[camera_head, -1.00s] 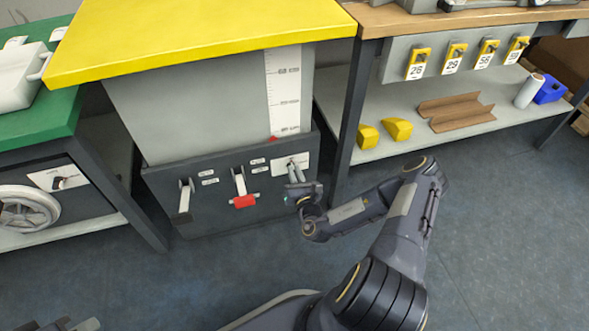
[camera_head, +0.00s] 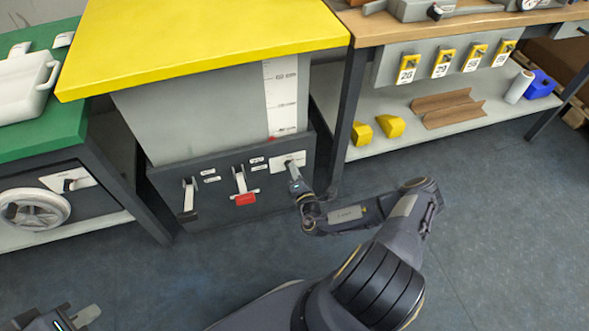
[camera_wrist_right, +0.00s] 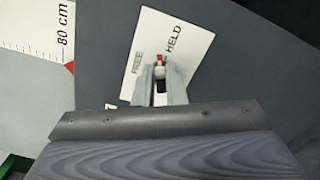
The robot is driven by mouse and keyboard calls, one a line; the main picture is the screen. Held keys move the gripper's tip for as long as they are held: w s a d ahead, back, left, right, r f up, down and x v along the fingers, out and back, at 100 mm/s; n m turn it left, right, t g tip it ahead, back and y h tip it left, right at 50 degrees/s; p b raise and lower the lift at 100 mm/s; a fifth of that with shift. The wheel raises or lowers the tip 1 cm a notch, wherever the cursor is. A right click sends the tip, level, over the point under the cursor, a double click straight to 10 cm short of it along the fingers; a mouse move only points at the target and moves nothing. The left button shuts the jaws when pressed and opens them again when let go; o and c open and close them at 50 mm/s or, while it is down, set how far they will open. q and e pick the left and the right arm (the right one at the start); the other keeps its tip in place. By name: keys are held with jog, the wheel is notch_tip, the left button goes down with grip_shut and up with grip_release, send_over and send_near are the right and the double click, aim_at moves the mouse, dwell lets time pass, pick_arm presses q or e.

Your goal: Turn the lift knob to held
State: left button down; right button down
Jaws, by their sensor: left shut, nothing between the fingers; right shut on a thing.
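The lift knob (camera_wrist_right: 159,69) is a small pale knob with a red mark, on a white plate (camera_wrist_right: 196,37) printed FREE and HELD. In the right wrist view the red mark lies between the two words. My right gripper (camera_wrist_right: 160,80) is shut on the knob, one finger on each side. In the head view this gripper (camera_head: 290,167) reaches the plate (camera_head: 280,160) at the right of the lift's dark front panel and hides the knob. My left gripper (camera_head: 88,315) is shut and empty at the lower left, far from the panel.
The panel also carries a white-handled lever (camera_head: 188,196) and a red-tipped lever (camera_head: 243,197). A yellow top (camera_head: 205,45) overhangs the panel. A table leg (camera_head: 343,125) stands close right of my right gripper. Open floor (camera_head: 490,220) lies to the right.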

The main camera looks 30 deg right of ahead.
jog(key=m, duration=0.4)
jog(key=shift+f+m, duration=0.3)
jog(key=shift+m, duration=0.1)
dwell(0.4)
jog(key=c, duration=1.5)
grip_release()
jog(key=p+v, duration=0.2)
jog(key=v, duration=0.5)
jog(key=shift+s, duration=0.4)
